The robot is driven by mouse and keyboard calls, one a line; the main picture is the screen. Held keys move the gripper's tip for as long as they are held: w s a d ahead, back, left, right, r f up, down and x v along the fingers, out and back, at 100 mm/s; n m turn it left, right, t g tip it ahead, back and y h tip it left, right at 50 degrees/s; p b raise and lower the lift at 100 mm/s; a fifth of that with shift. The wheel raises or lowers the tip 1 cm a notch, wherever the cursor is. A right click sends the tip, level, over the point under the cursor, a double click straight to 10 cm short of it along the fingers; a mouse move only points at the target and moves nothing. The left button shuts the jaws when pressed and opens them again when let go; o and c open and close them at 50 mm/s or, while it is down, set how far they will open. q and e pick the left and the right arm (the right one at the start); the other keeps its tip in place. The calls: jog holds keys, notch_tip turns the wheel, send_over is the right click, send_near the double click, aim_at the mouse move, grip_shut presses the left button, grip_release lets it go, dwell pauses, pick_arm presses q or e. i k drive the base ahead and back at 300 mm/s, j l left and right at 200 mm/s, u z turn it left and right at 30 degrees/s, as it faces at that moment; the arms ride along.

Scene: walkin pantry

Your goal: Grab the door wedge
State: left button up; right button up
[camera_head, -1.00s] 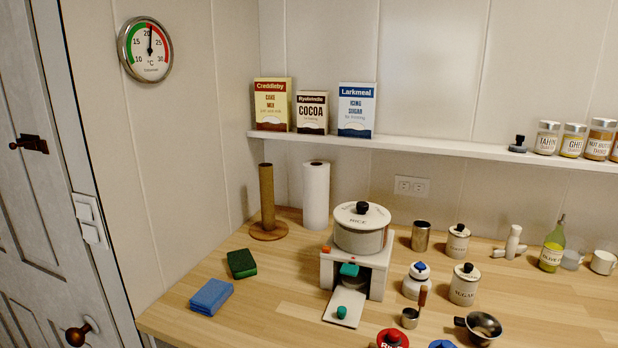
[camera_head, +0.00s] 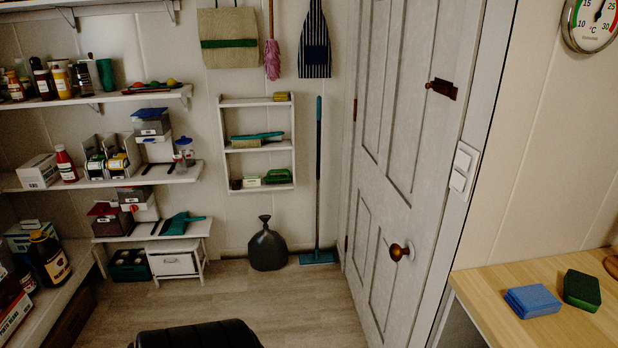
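I cannot make out a door wedge anywhere in the head view. A grey-white panelled door (camera_head: 400,130) with a brass knob (camera_head: 400,251) stands in the middle right and looks shut. The floor (camera_head: 300,300) in front of it shows no wedge that I can pick out. A small white wall rack (camera_head: 259,150) left of the door holds brushes and small blocks, too small to name surely. Neither of my grippers is in view.
Shelves (camera_head: 95,183) with jars, boxes and bottles line the left.

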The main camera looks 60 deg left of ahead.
aim_at(237, 184)
jog(key=u, duration=2.5)
jog(key=i+l+z, duration=0.15)
jog(key=i, duration=0.55)
